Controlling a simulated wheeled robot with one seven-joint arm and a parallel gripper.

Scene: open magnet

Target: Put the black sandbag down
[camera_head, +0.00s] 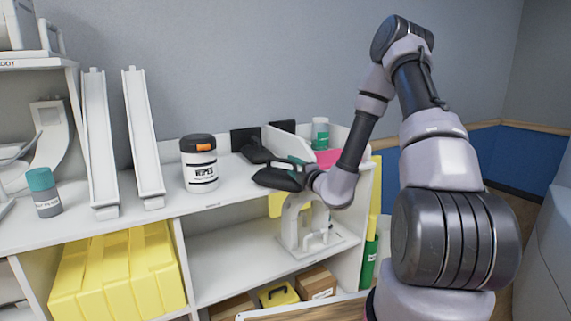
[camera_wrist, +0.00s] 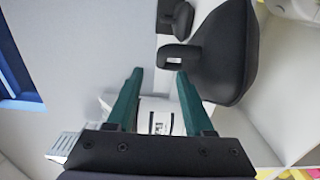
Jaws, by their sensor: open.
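The black sandbag (camera_head: 272,180) lies on the white shelf top, near its front edge, right of the wipes canister. In the wrist view the sandbag (camera_wrist: 232,55) fills the upper right, with its handle loop beside the tip of the right finger. My gripper (camera_head: 298,163) is at the sandbag's right end in the head view and hides part of it. In the wrist view my gripper's green fingers (camera_wrist: 159,72) stand apart with nothing between them. Whether a finger touches the handle I cannot tell.
A second black bag (camera_head: 255,152) lies behind, near the wall. The wipes canister (camera_head: 199,164) stands to the left. A white-and-green bottle (camera_head: 320,134) and a pink item (camera_head: 328,157) are at the right. White rails (camera_head: 143,135) lean farther left.

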